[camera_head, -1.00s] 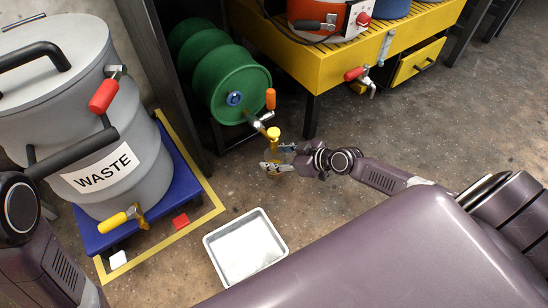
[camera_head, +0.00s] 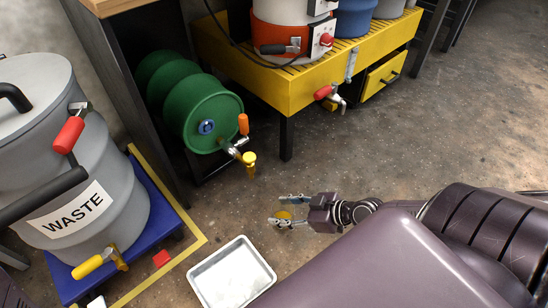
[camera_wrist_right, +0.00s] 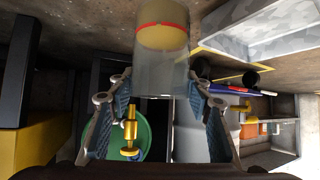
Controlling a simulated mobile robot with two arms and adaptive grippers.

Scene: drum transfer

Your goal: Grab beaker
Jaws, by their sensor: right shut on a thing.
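A clear beaker (camera_wrist_right: 165,75) with yellow liquid and a red line around it shows in the right wrist view, between the finger pads. In the head view only its small yellow patch (camera_head: 284,214) shows clearly. My right gripper (camera_head: 287,219) is shut on the beaker and holds it above the floor, in front of the green drum (camera_head: 212,115). The drum's tap with a yellow end (camera_head: 249,160) is up and left of the beaker, apart from it. My left gripper is not in view.
A white-grey tray (camera_head: 197,277) lies on the floor, lower left of the gripper. The grey WASTE drum (camera_head: 115,180) stands on a blue platform (camera_head: 163,215) at left. A yellow bench (camera_head: 272,85) with a red-handled tap (camera_head: 325,92) is behind. Floor to the right is clear.

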